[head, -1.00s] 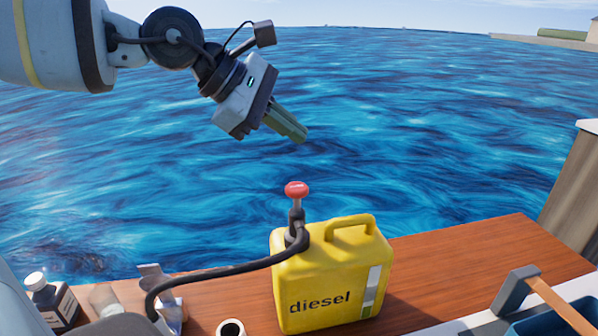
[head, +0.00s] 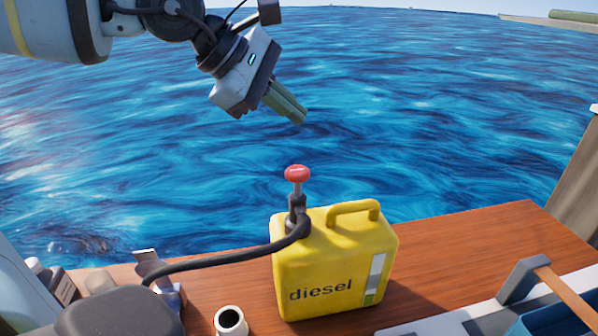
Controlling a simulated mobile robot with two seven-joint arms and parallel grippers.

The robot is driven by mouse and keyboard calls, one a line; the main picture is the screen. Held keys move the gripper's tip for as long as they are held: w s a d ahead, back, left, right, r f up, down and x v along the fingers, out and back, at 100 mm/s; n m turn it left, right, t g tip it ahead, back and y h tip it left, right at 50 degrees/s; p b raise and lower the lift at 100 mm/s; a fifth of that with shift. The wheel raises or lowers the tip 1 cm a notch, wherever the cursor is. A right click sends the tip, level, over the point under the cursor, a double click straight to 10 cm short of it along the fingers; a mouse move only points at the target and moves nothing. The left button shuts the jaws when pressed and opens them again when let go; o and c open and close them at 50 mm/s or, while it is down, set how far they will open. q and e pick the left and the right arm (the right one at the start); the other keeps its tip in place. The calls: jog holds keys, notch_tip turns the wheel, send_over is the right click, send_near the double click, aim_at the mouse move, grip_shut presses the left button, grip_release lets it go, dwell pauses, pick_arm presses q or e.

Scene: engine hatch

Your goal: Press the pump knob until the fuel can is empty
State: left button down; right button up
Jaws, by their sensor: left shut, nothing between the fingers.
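The yellow fuel can (head: 325,262), marked "diesel", stands upright on the wooden deck. A red pump knob (head: 297,173) sits raised on a metal stem above the can's left top. A black hose (head: 225,257) runs from the pump to the left. My left gripper (head: 300,116) is shut and empty. In the picture it is above the knob, with a clear gap between its fingertips and the knob. My right gripper is not in view.
A small open cup (head: 230,321) stands left of the can. Bottles and a metal piece (head: 148,262) are at the left. A hammer-like tool (head: 522,282) lies at the right by a blue bin (head: 550,318). Water lies beyond the deck.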

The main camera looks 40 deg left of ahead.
pick_arm(q)
jog(key=b, duration=0.3)
send_over(290, 171)
notch_tip(290, 171, down, 6)
jog(key=shift+r, duration=0.1)
jog(key=shift+f, duration=0.5)
dwell(0.6)
dwell(0.8)
jog(key=shift+f+b, duration=0.4)
jog(key=shift+b, duration=0.25)
